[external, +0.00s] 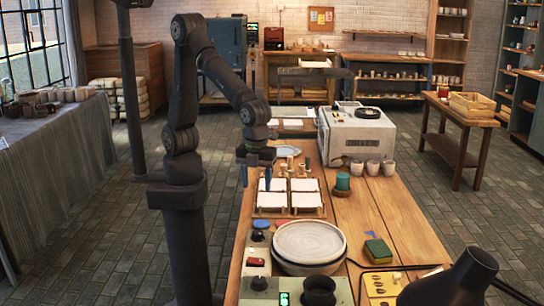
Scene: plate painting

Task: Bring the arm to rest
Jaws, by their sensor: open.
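My gripper (256,182) hangs at the end of my dark arm, over the left edge of the wooden table (378,215). Its two blue fingers point down and are apart, with nothing visible between them. It is at the left of the rack of white tiles (274,200) in the picture. I cannot tell its exact height above the table, or whether the fingertips touch anything.
A white box-shaped machine (356,138), white cups (372,168), a green jar (342,182) and a green-yellow sponge (378,250) stand rightward. A pale blue plate (287,151) lies behind the gripper.

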